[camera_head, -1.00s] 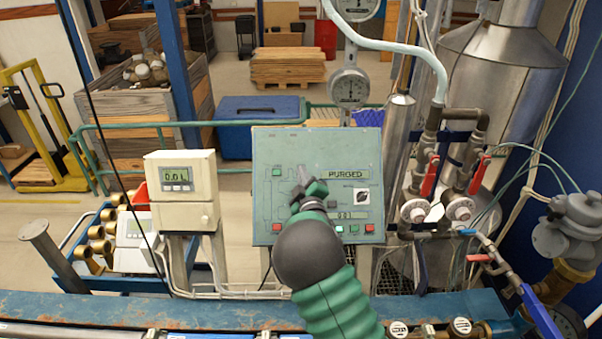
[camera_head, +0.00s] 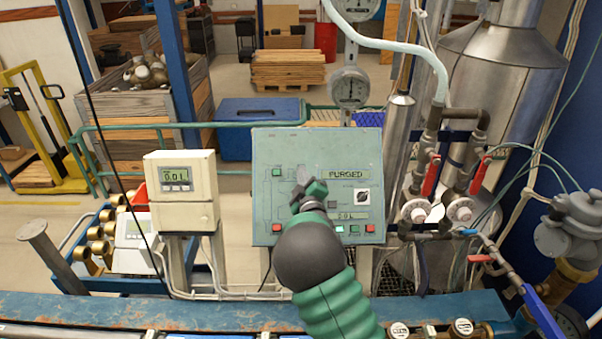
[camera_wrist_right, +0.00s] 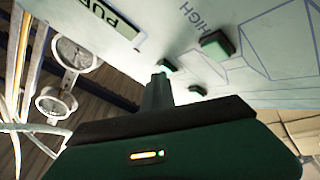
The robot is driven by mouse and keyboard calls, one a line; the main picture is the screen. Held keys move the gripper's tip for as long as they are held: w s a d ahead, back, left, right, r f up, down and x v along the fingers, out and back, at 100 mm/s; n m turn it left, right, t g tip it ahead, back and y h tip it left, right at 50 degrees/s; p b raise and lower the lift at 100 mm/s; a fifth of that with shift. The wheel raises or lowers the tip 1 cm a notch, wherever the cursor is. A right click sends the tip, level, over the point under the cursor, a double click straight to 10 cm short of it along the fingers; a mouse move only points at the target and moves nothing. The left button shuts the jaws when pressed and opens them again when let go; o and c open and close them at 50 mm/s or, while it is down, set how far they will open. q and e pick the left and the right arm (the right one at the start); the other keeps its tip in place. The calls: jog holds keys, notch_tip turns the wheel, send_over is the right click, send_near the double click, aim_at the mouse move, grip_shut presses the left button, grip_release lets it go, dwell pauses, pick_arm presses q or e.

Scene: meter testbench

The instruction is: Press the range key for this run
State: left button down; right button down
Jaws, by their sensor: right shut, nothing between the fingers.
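The green control panel (camera_head: 265,150) stands in the middle of the head view. My right gripper (camera_head: 308,187) is in front of it, shut and empty, hiding part of its middle. In the right wrist view the shut fingers (camera_wrist_right: 157,92) point at the panel face, close to a small lit green key (camera_wrist_right: 166,66). I cannot tell whether they touch it. A darker green key (camera_wrist_right: 218,43) sits beside the word HIGH. A small dark key (camera_wrist_right: 197,90) is nearer the fingers. The panel's display (camera_head: 345,175) reads PURGED. My left gripper is not in view.
On the panel are a selector knob (camera_head: 362,197), a small lower display (camera_head: 352,216), a green key (camera_head: 276,171), a red key (camera_head: 276,227) and a lit key (camera_head: 340,228). A cream meter (camera_head: 181,178) stands left; pipes with red-handled valves (camera_head: 430,175) stand right.

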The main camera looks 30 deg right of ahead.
jog(key=shift+r, duration=0.1)
jog(key=shift+s+a+r, duration=0.3)
jog(key=shift+s+r, duration=0.1)
jog(key=shift+s, duration=0.1)
jog(key=shift+s+a+r+p, duration=0.3)
jog(key=shift+s+r+p, duration=0.15)
jog(key=shift+r+p, duration=0.2)
jog(key=shift+s+a+r+p, duration=0.25)
jog(key=shift+s+a+r, duration=0.1)
jog(key=shift+s+r, duration=0.25)
jog(key=shift+s+a+r+p, duration=0.25)
jog(key=shift+s+a+r, duration=0.15)
jog(key=shift+s, duration=0.2)
jog(key=shift+w+d, duration=0.1)
